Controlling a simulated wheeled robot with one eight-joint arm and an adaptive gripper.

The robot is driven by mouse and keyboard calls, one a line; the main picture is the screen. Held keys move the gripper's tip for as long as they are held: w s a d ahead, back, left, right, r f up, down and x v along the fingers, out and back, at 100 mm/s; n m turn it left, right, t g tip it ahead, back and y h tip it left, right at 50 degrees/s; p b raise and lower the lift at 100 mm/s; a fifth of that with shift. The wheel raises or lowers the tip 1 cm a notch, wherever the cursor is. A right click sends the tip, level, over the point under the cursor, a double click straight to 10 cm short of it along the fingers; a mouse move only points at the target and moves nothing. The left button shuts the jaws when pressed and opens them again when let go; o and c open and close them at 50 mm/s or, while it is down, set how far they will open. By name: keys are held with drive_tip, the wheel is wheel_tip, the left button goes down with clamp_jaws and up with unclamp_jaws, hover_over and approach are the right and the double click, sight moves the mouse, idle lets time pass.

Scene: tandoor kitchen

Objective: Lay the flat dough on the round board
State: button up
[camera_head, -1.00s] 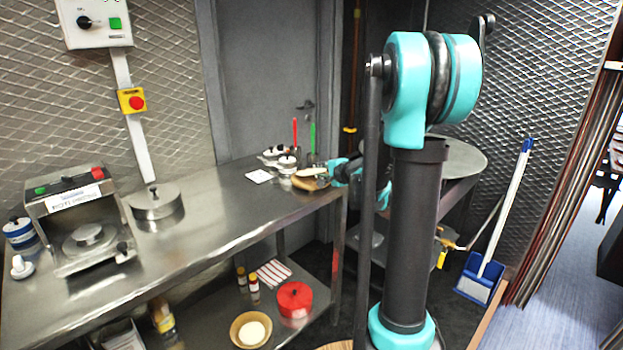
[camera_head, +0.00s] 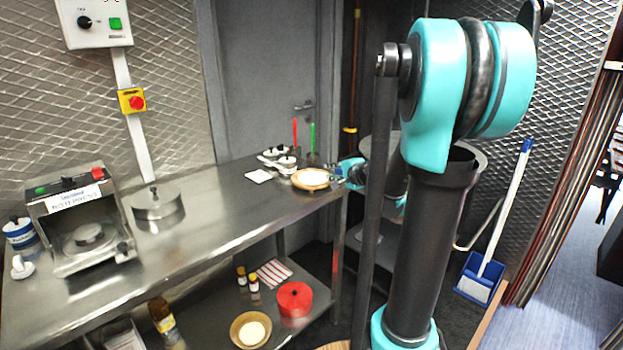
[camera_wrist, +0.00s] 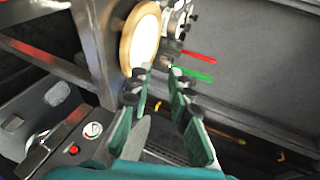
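The round wooden board (camera_head: 297,187) lies on the steel counter near its right end. A pale flat disc, which looks like the flat dough (camera_head: 311,176), lies on it, leaving a tan rim showing. In the wrist view the board's rim (camera_wrist: 126,57) and the pale dough (camera_wrist: 145,40) show just beyond my fingers. My gripper (camera_wrist: 159,72) is open, with a clear gap and nothing between the fingertips. In the head view my gripper (camera_head: 340,173) is small, just right of the board; whether it touches the rim I cannot tell.
Small lidded pots (camera_head: 283,160), a white card (camera_head: 258,176) and red and green handled tools (camera_head: 312,140) stand behind the board. A steel press (camera_head: 82,235) is at the left. A red pot (camera_head: 294,299) and a bowl (camera_head: 239,338) are below.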

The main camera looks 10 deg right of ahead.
drive_tip(key=shift+s+r, duration=0.1)
wheel_tip(320, 180, up, 7)
drive_tip(key=s+d, duration=0.1)
drive_tip(key=s, duration=0.2)
drive_tip(key=s+a+f+n+g+h, duration=0.1)
drive_tip(key=s+a+f+n+g, duration=0.25)
drive_tip(key=s+f, duration=0.35)
drive_tip(key=s+a+f+n+g, duration=0.2)
drive_tip(key=s+a+f+n, duration=0.15)
drive_tip(key=s+f, duration=0.35)
drive_tip(key=s+d+f+n+g+h, duration=0.3)
drive_tip(key=s+f+n, duration=0.3)
drive_tip(key=s+f, duration=0.5)
drive_tip(key=s+d+h, duration=0.1)
drive_tip(key=s, duration=0.2)
drive_tip(key=shift+d+f+n, duration=0.2)
drive_tip(key=shift+d+n, duration=0.15)
drive_tip(key=shift+n, duration=0.05)
